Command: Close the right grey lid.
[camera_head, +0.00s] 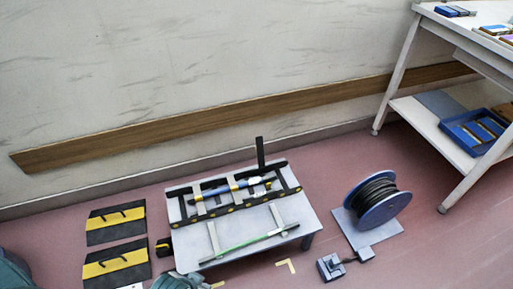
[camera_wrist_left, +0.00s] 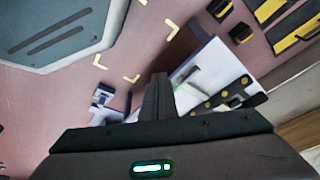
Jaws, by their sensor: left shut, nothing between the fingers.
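I cannot make out a right grey lid for certain in either view. A low grey-topped table (camera_head: 293,211) stands on the floor, with a black rail frame (camera_head: 238,203) along its back part. A blue rod (camera_head: 226,188) and a green rod (camera_head: 243,245) lie across grey bars on it. The table also shows in the left wrist view (camera_wrist_left: 208,60). My left gripper (camera_wrist_left: 158,80) is shut and empty; its fingers point toward the floor and table area, apart from anything I can see. My right gripper is in neither view.
Black and yellow panels (camera_head: 115,262) lie left of the table. A cable reel (camera_head: 382,206) and a small grey device (camera_head: 330,266) are at its right. A white shelf table (camera_head: 430,120) with a blue tray (camera_head: 455,133) stands at the far right. A wall with a wooden rail closes the back.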

